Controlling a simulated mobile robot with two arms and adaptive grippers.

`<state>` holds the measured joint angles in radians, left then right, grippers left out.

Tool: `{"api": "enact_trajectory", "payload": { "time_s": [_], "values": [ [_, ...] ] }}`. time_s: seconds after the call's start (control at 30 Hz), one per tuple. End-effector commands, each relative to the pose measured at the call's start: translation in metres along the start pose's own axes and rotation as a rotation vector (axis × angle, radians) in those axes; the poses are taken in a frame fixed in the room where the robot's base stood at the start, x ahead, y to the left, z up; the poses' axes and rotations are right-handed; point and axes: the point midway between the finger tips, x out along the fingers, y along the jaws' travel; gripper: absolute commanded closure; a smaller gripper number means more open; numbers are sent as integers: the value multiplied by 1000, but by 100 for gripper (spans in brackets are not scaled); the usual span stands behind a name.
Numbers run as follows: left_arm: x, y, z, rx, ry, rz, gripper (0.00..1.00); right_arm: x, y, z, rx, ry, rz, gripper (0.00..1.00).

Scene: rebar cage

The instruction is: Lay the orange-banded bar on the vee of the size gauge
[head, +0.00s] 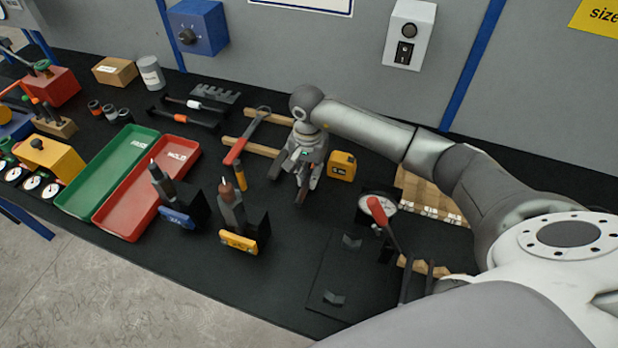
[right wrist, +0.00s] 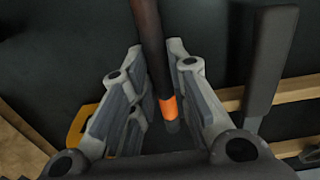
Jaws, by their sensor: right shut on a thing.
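My right gripper (head: 306,188) points down over the black bench, left of the yellow box. In the right wrist view, the orange-banded bar (right wrist: 168,107) lies between the fingers (right wrist: 178,95), which are shut on it. The bar is dark, with its orange band near one end; its other end runs out of the top of the picture. In the head view the gripper hides most of it. My left gripper is out of view.
A yellow box (head: 342,166) stands close to the gripper, with wooden strips (head: 252,147) behind. Blue (head: 177,217) and yellow (head: 239,241) labelled stands are to the left, beyond them red (head: 150,185) and green (head: 108,172) trays. Bare bench lies between gripper and plate.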

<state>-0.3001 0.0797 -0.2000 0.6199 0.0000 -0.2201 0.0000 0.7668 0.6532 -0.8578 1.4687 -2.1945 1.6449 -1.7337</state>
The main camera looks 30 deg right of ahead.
Motion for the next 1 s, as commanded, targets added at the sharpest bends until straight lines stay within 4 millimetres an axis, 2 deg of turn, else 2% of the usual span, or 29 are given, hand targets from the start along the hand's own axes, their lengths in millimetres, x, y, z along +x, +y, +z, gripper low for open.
{"api": "enact_trajectory", "payload": {
  "time_s": [0.37,0.57,0.9,1.0],
  "values": [
    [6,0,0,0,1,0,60,-7,-1,-1,1,3,-4,100],
    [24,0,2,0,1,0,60,-29,-1,-2,0,6,-6,100],
    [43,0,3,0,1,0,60,-92,19,49,-6,7,-7,100],
    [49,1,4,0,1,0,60,-98,28,69,-4,4,-3,100]
  ]
}}
